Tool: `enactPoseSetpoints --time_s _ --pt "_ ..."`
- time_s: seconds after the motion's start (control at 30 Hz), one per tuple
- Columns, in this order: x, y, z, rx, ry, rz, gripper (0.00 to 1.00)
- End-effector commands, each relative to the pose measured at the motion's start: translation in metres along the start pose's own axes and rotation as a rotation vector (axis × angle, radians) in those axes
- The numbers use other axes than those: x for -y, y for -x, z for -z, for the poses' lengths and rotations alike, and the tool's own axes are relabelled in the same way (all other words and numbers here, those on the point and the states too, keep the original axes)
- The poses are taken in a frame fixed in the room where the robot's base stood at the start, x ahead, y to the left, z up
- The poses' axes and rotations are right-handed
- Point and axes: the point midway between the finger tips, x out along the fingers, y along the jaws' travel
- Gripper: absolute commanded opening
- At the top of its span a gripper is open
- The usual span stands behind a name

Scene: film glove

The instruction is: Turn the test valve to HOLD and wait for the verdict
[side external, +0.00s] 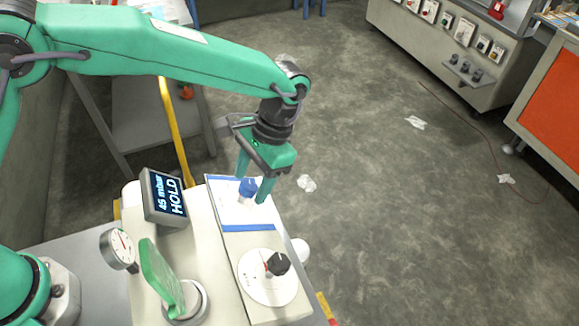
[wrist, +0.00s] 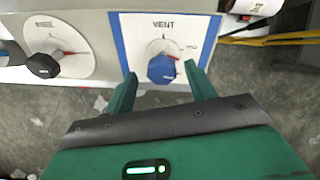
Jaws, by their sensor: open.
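A blue knob (side external: 247,187) sits on a white plate with blue edges (side external: 255,228). In the wrist view, the blue knob (wrist: 161,69) is under the word VENT; the smaller marking to its right is too small to read, and I cannot tell exactly where the knob points. My gripper (side external: 252,186) is open, its two fingers on either side of the blue knob. The wrist view shows my gripper (wrist: 160,76) with gaps beside the knob, its tips near the knob's height. A tilted display (side external: 166,197) reads "45 mbar" and "HOLD".
A black knob (side external: 279,263) on a round white dial (side external: 264,285) is nearby. A round gauge (side external: 118,249) and a green upright part (side external: 161,277) stand on the bench's near side. A yellow hose or bar (side external: 176,133) runs behind. Open floor lies right, with scraps.

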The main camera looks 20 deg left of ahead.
Motion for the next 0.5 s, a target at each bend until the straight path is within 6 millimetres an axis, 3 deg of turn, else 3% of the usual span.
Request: enactPoseSetpoints --time_s 0.5 --pt "-0.001 0.059 0.000 0.000 -0.001 0.001 0.55"
